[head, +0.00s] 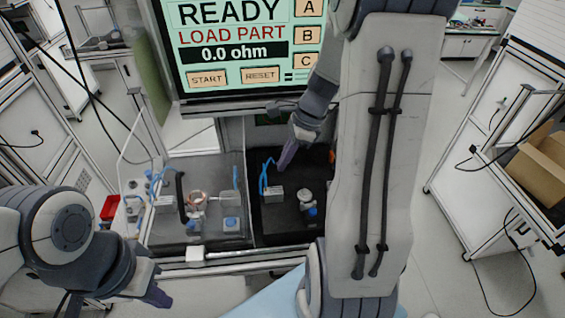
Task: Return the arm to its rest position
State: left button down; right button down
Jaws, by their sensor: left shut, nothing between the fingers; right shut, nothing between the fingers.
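My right arm (385,150) rises tall on the right of the head view and bends over at the top. Its gripper (286,158) points down, shut and empty, just below the screen and over the back of the dark right-hand test bay (285,225). My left gripper (158,297) is low at the left, shut and empty, in front of the benches. The upper part of the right arm's bend is cut off by the picture's top edge.
A screen (235,52) reads READY, LOAD PART, 0.0 ohm. A metal rail (225,258) runs along the front. A cardboard box (545,165) sits far right.

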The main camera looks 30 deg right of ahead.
dwell(0.3)
jog(key=s+a+n+g+h+b, duration=0.1)
jog(key=s+a+n+b, duration=0.1)
jog(key=a+n, duration=0.55)
jog(key=s+a+n+g+b, duration=0.1)
jog(key=s+a+n+b, duration=0.15)
jog(key=a+n, duration=0.45)
jog(key=s+a+f+n+h+b, duration=0.2)
jog(key=s+a+n, duration=0.8)
jog(key=n, duration=0.6)
jog(key=s+f+b, duration=0.1)
jog(key=s, duration=0.1)
jog(key=shift+s, duration=0.3)
